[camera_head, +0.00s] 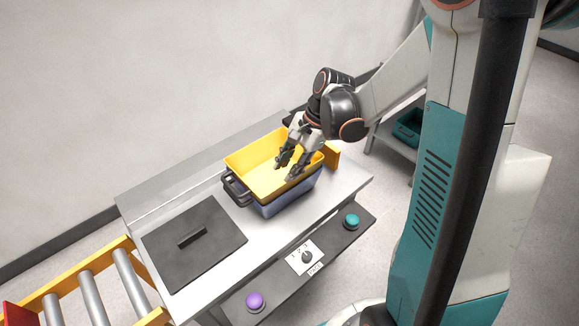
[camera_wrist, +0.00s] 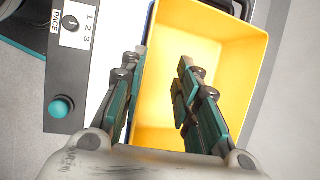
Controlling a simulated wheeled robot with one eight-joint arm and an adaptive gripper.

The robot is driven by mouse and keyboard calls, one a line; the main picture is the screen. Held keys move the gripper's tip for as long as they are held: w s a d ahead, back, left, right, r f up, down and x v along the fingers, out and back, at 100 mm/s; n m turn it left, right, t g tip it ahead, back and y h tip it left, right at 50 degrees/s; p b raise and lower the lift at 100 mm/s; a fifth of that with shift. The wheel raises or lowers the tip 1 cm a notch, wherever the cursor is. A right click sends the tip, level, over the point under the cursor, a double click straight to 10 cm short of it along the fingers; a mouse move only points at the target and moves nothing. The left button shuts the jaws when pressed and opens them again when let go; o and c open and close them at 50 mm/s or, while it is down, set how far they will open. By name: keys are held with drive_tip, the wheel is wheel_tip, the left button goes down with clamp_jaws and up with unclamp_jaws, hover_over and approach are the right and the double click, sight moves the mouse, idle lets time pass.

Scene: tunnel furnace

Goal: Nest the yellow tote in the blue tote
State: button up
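The yellow tote (camera_head: 250,160) sits inside the blue tote (camera_head: 284,201) on the metal table, with its yellow rim standing above the blue walls. A dark handle (camera_head: 236,189) shows at the blue tote's left end. My gripper (camera_head: 287,170) is over the right part of the yellow tote. In the wrist view my gripper (camera_wrist: 164,55) has its two fingers apart, with the yellow tote (camera_wrist: 220,40) below and between them. One finger lies over the tote's edge beside the panel. I cannot tell whether a finger touches the wall, or how deep the yellow tote sits.
A dark plate with a handle (camera_head: 194,243) lies on the table left of the totes. The front panel has a purple button (camera_head: 255,301), a dial (camera_head: 305,257) and a teal button (camera_head: 351,221). A roller conveyor (camera_head: 90,290) joins at the left.

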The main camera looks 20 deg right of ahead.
wheel_tip(320, 180, up, 6)
drive_tip(key=p, duration=0.4)
idle(0.3)
idle(0.6)
